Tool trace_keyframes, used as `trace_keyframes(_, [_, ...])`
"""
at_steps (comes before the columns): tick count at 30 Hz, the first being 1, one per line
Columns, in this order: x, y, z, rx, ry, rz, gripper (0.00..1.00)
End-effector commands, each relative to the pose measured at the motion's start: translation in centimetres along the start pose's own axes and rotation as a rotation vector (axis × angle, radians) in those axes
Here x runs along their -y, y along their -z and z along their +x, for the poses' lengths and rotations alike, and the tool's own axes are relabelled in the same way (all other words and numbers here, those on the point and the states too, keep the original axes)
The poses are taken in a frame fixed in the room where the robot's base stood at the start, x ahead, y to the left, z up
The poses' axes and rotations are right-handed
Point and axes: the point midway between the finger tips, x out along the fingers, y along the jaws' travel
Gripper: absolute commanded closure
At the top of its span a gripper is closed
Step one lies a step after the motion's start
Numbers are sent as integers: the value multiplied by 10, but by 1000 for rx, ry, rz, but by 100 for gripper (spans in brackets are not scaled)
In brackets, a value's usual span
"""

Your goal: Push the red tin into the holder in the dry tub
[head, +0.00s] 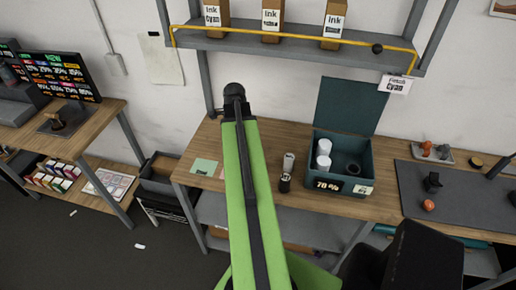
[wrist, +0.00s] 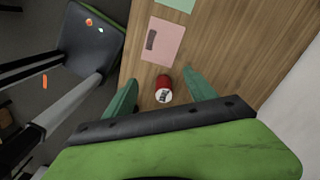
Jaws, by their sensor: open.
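In the wrist view a small red tin (wrist: 163,82) with a pale labelled end lies on or stands at the wooden bench, between the two green fingers of my gripper (wrist: 161,84). My gripper is open, with a gap visible on the tin's right side; I cannot tell its height above the bench. In the head view the tin is not visible, and my green arm covers part of the bench. The teal tub (head: 347,184) stands open on the bench, right of my arm. Inside are white containers (head: 323,155) and a dark round holder (head: 353,168).
A pink card (wrist: 163,42) lies beyond the tin. A dark and white cylinder (head: 286,178) stands left of the tub. A grey mat (head: 405,187) with small items lies to the right. A shelf (head: 300,44) with ink boxes hangs above the bench (head: 373,207).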

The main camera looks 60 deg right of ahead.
Motion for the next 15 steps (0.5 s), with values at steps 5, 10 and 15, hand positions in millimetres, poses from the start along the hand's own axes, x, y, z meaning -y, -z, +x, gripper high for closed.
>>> trace_keyframes(5, [-7, 66, -30, 1, 0, 296, 35])
trace_keyframes(10, [-9, 74, -27, 0, 0, 337, 35])
trace_keyframes(15, [-9, 73, -7, 0, 0, 334, 35])
